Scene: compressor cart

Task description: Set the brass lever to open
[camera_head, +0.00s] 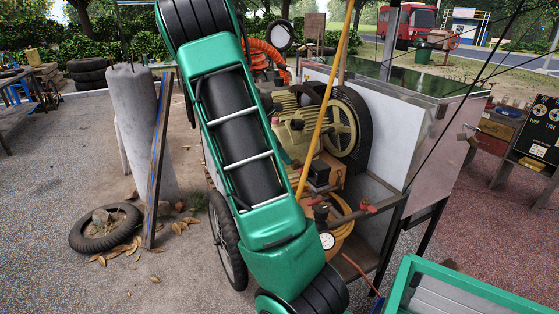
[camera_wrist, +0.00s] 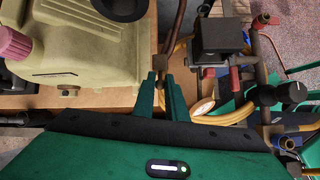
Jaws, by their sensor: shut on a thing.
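In the wrist view my gripper (camera_wrist: 160,80) has its two green fingers close together at the picture's middle. They are shut on a small brass-coloured piece, which looks like the brass lever (camera_wrist: 162,66). Most of it is hidden by the fingers, so its angle cannot be read. A dark brown pipe (camera_wrist: 178,30) rises just beyond it. The cream compressor body (camera_wrist: 85,45) is to the left. In the head view my green arm covers the cart's front left, and my gripper and the lever are hidden.
A black box (camera_wrist: 220,38) and red-handled fittings (camera_wrist: 235,82) stand close on the right. A pressure gauge (camera_head: 327,241) and yellow hose (camera_head: 343,212) are at the cart's front. The cart's grey panel (camera_head: 376,135) rises behind. A tyre (camera_head: 92,240) lies on the ground at left.

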